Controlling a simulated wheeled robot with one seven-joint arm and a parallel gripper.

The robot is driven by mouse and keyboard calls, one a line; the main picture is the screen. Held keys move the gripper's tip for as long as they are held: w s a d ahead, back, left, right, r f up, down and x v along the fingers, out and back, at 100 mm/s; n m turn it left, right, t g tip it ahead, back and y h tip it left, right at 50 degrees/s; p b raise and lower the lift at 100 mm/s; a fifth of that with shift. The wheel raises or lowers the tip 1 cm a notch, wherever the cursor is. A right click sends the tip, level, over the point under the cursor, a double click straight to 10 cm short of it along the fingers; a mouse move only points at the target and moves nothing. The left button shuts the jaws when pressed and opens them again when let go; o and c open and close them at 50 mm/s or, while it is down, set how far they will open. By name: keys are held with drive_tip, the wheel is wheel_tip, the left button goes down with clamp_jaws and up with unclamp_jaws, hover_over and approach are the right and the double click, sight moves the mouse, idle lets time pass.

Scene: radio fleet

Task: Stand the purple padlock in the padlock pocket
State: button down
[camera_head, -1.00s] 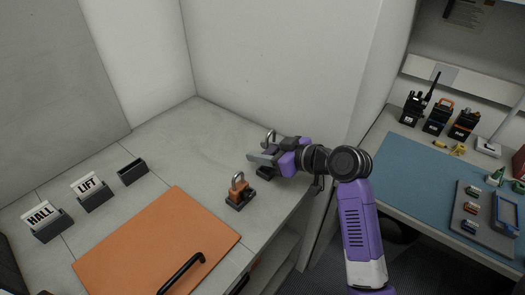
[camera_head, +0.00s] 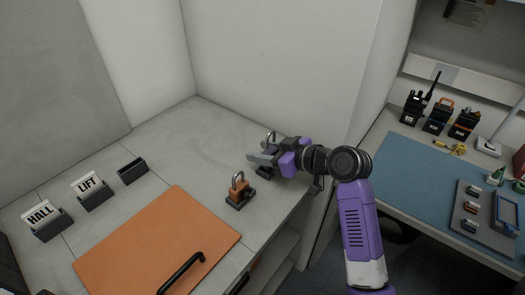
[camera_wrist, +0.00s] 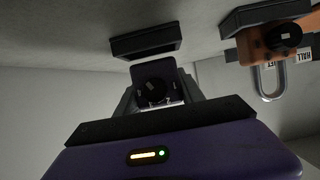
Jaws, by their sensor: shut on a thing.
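My gripper (camera_head: 268,156) is shut on a padlock, held upright over the counter. Its metal shackle (camera_head: 268,136) sticks up above the fingers in the head view, and the fingers hide most of its body. In the wrist view the padlock body (camera_wrist: 154,84) looks dark between the fingers, so its purple colour is hard to tell. A dark, low padlock pocket (camera_wrist: 147,43) is just beyond the padlock's lower end, with a small gap apparent. In the head view the pocket (camera_head: 265,172) shows partly under the gripper.
An orange padlock (camera_head: 238,187) stands in a neighbouring dark pocket, close to my gripper; it also shows in the wrist view (camera_wrist: 255,47). An orange board (camera_head: 155,240) with a black handle, HALL (camera_head: 42,213) and LIFT (camera_head: 86,184) signs and an empty holder (camera_head: 132,171) lie left.

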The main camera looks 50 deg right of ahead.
drive_tip(key=shift+f+b, duration=0.8)
drive_tip(key=shift+f, duration=0.25)
drive_tip(key=c, duration=0.6)
unclamp_jaws()
drive_tip(key=shift+c, duration=0.2)
drive_tip(key=shift+f, duration=0.1)
drive_tip(key=shift+v, duration=3.9)
